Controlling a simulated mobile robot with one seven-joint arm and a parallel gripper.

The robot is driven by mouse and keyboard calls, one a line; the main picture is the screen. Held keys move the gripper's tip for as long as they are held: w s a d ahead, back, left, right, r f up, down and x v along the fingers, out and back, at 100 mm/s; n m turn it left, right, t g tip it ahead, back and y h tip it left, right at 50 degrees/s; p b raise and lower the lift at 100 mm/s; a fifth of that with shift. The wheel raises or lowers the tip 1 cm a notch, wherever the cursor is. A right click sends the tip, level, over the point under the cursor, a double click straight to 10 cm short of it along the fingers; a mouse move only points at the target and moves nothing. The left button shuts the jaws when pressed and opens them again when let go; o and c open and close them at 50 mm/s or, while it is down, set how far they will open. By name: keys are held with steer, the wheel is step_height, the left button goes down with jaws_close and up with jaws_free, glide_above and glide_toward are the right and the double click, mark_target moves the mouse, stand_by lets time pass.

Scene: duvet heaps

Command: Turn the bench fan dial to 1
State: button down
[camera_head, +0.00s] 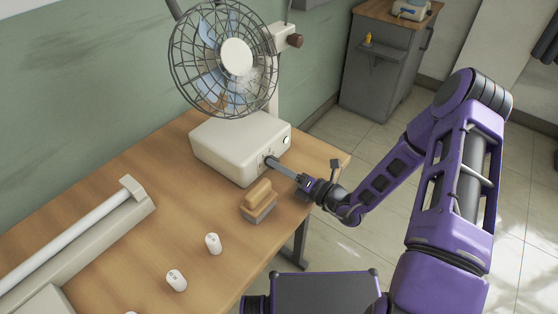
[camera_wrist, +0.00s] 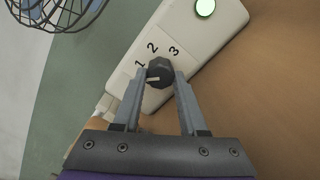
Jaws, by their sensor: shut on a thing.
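The bench fan (camera_head: 222,55) has a wire cage and a pale base box (camera_head: 235,140) on the wooden table. Its dark dial (camera_wrist: 159,70) is on the box's panel, with the numerals 1, 2 and 3 printed around its upper side in the wrist view. A pale pointer line on the dial points left and slightly down, a little below the 1. My gripper (camera_head: 270,161) reaches the panel from the right; in the wrist view my gripper (camera_wrist: 160,78) has one finger on each side of the dial and is shut on it. The left finger hides part of the panel.
A round green-white light (camera_wrist: 205,7) is on the panel. A wooden-backed brush or block (camera_head: 258,200) lies just in front of the box. White cylinders (camera_head: 213,243) and a long pale device (camera_head: 75,240) are at the left. A grey cabinet (camera_head: 385,65) stands behind.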

steer(key=shift+r+m+p, duration=0.1)
steer(key=shift+m+p, duration=0.7)
steer(key=shift+m, duration=0.5)
steer(key=shift+c, duration=2.2)
jaws_free()
steer(key=shift+s, duration=0.1)
steer(key=v, duration=1.7)
steer(key=shift+d, duration=0.2)
steer(key=shift+s, duration=0.15)
